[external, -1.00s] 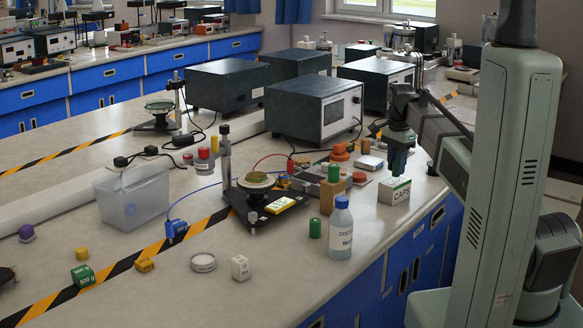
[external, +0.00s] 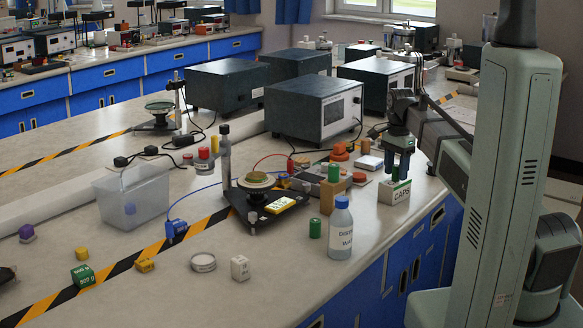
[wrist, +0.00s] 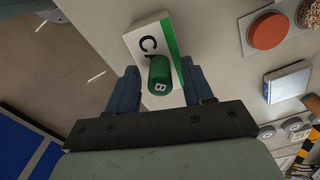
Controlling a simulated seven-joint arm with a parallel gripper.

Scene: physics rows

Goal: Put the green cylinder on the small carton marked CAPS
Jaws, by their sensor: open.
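The small white carton marked CAPS (external: 394,193), with a green edge, stands at the right of the bench. In the wrist view the carton (wrist: 145,42) lies below my gripper. A green cylinder marked B (wrist: 159,75) is between my fingers, in front of the carton's top, and appears to rest on it. My gripper (external: 401,172) points down just above the carton. In the wrist view my gripper (wrist: 161,88) is open, with a gap visible on each side of the cylinder. The fingers mostly hide this cylinder in the external view.
Another green cylinder (external: 333,173) stands on a wooden block (external: 332,194), and one more (external: 315,228) stands on the bench. A white box (external: 370,163) and an orange-topped jar (wrist: 267,31) are nearby. The bench edge is close.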

